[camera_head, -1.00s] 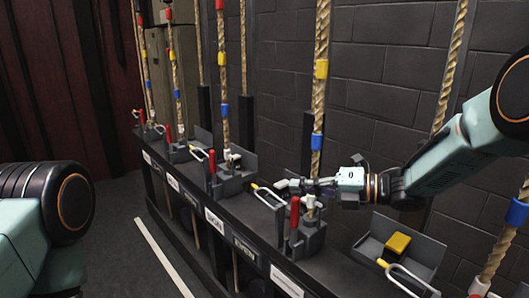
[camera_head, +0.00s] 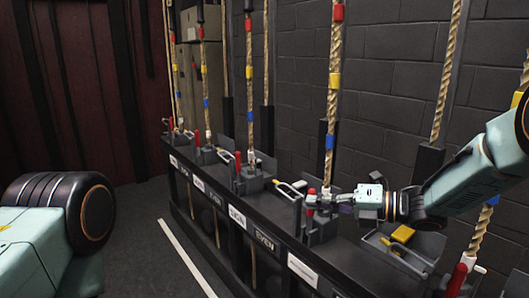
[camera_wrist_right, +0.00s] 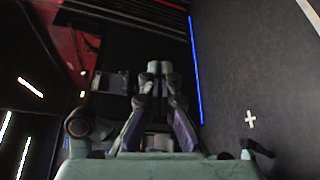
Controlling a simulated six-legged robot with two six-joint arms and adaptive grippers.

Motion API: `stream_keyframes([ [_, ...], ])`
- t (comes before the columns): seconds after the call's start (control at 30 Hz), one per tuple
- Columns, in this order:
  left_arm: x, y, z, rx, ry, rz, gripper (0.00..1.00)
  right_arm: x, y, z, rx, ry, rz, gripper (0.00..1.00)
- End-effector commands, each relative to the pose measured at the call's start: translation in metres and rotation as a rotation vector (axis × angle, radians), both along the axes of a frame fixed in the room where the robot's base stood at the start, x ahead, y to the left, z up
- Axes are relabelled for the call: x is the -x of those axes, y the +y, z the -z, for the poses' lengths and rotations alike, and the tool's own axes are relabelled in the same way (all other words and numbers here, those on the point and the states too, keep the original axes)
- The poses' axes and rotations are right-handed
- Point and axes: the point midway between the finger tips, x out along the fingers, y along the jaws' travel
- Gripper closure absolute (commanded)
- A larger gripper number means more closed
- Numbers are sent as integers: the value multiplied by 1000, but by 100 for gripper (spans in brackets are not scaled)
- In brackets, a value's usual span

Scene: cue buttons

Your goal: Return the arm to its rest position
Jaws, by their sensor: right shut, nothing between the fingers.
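My right arm comes in from the right in the head view. Its gripper (camera_head: 322,201) is shut and empty, with its fingers pointing left. The fingertips overlap the red-handled lever (camera_head: 311,198) below the nearest central rope (camera_head: 333,110); I cannot tell whether they touch it. In the right wrist view the two fingers (camera_wrist_right: 158,68) meet at their tips against a dark background, with nothing between them. My left arm shows only as a link at the left edge of the head view; its gripper is out of frame.
A dark rail (camera_head: 262,222) with white labels carries several rope locks with red levers. A yellow block (camera_head: 403,233) sits in a holder below my right wrist. A brick wall (camera_head: 395,85) stands behind. Open floor (camera_head: 150,270) with a white line lies left of the rail.

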Motion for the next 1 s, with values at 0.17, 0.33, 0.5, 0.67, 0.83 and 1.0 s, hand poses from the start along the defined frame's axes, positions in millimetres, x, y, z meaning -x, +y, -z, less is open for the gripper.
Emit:
stream_keyframes([
  [0.17, 0, 0, 0, 0, 0, 0, 100, -1, 1, 6, -10, 29, 12, 100],
  [0.33, 0, 0, 0, 0, 0, 0, 100, 3, 3, 41, -102, 237, 132, 100],
  [0.5, 0, 0, 0, 0, 0, 0, 100, 12, 3, 79, -192, 458, 266, 100],
  [0.67, 0, 0, 0, 0, 0, 0, 100, 34, -1, 130, -292, 729, 445, 100],
  [0.83, 0, 0, 0, 0, 0, 0, 100, 89, -13, 208, -424, 1124, 752, 100],
  [1.0, 0, 0, 0, 0, 0, 0, 100, 173, -35, 278, -543, 1486, 1137, 100],
])
